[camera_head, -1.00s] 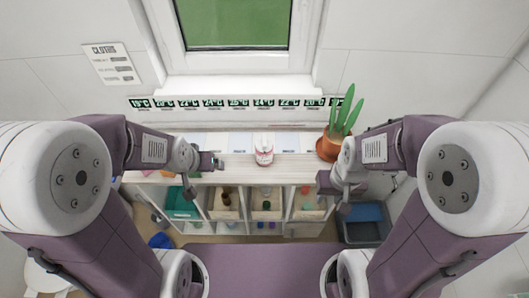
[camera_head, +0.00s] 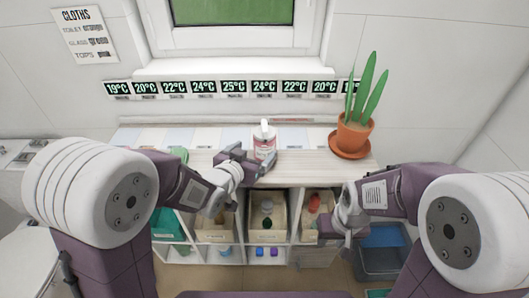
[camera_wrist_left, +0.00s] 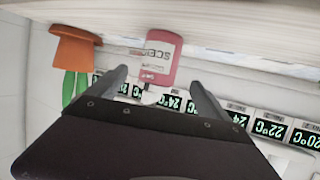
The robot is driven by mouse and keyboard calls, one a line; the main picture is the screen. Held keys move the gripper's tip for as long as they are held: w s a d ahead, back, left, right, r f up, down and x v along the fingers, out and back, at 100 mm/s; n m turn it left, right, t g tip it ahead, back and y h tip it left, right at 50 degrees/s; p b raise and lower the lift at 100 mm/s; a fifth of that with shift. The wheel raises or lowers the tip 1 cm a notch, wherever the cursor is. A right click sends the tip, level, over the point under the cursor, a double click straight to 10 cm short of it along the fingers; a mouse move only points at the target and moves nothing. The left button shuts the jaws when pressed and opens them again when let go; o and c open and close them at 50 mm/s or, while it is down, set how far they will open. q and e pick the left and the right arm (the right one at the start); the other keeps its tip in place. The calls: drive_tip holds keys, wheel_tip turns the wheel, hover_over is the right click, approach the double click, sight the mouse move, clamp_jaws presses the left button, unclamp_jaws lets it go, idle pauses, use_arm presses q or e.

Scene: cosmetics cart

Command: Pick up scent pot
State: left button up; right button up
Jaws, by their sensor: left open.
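The scent pot is a pink bottle (camera_head: 264,148) with a white label and white top. It stands upright on the pale shelf top, centre of the head view. In the left wrist view the pot (camera_wrist_left: 160,50) appears upside down, its label partly reading "SCE". My left gripper (camera_head: 255,163) is open at the pot's left front. In the wrist view the fingers of the left gripper (camera_wrist_left: 158,82) spread on either side of the pot, with visible gaps; I cannot tell whether either touches it. My right gripper (camera_head: 345,214) hangs empty at the shelf's right front, its jaw opening unclear.
A potted plant (camera_head: 354,133) stands right of the pot on the shelf top (camera_head: 315,168). Temperature labels (camera_head: 234,88) line the wall behind. Cubbies below hold boxes and small bottles. A grey-blue bin (camera_head: 383,262) sits at lower right.

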sight(265, 124)
use_arm(q)
drive_tip(key=x, duration=0.3)
drive_tip(key=shift+w+f, duration=0.1)
drive_tip(key=shift+w, duration=0.1)
drive_tip(key=x, duration=0.5)
drive_tip(key=shift+d+f, duration=0.2)
drive_tip(key=shift+f, duration=0.15)
drive_tip(key=shift+s+r, duration=0.1)
drive_tip(key=shift+c, duration=0.5)
drive_tip(key=c, duration=1.8)
wheel_tip(265, 124, up, 10)
drive_tip(key=shift+r+p, duration=0.1)
drive_tip(key=shift+p, duration=0.8)
